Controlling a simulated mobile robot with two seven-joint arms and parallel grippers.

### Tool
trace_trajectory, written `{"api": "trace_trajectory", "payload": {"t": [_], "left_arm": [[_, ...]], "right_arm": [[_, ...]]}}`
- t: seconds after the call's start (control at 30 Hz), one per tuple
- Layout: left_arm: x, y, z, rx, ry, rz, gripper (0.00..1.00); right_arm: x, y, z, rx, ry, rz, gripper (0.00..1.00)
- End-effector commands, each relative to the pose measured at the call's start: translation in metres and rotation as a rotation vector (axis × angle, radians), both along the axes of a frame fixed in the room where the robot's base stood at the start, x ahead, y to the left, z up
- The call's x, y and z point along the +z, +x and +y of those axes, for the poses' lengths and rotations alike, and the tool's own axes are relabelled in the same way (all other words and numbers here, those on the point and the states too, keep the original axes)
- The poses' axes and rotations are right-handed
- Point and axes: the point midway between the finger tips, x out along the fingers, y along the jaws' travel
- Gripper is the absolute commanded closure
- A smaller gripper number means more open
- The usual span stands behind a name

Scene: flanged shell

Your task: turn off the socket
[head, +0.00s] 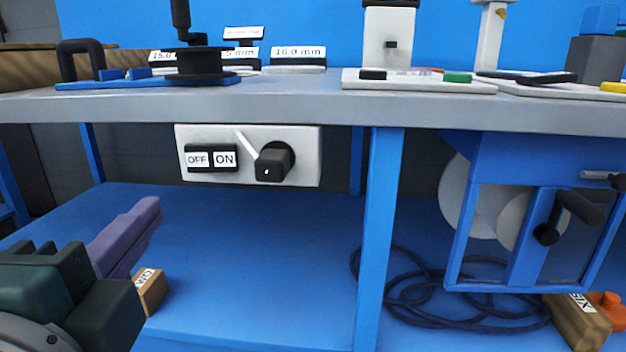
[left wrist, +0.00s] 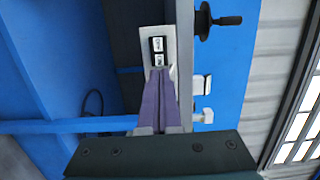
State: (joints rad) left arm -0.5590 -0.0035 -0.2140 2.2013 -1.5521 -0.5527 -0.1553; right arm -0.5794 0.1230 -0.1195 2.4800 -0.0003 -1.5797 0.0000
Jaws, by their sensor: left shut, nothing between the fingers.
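The socket (head: 248,176) is a pale panel fixed under the front edge of the bench top. It carries a black rocker switch (head: 211,158) marked OFF on the left and ON on the right, and a black plug (head: 273,163) on the right side. My left gripper (head: 152,210) has purple fingers and is in front of and below the socket, to its left, apart from it in the head view. In the left wrist view the shut, empty fingers (left wrist: 161,75) point at the switch (left wrist: 158,51), overlapping the panel's lower part; contact cannot be told. My right gripper is not in view.
The bench top (head: 300,104) overhangs the socket and holds labelled blocks and fixtures. A blue post (head: 378,230) stands right of the socket. A blue lower shelf (head: 250,255) holds a coiled dark cable (head: 420,300) and small wooden boxes. Space before the socket is clear.

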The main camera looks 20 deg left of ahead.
Motion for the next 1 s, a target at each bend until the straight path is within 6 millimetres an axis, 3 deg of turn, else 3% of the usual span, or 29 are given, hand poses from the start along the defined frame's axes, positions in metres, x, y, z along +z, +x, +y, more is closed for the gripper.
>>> {"api": "trace_trajectory", "payload": {"t": [0.47, 1.0], "left_arm": [[0.000, 0.006, 0.002, -0.002, 0.004, 0.000, 1.00], [0.000, 0.102, 0.040, -0.001, 0.006, -0.003, 1.00]], "right_arm": [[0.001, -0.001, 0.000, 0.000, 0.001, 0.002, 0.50], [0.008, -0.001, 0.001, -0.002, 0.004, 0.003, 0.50]]}}
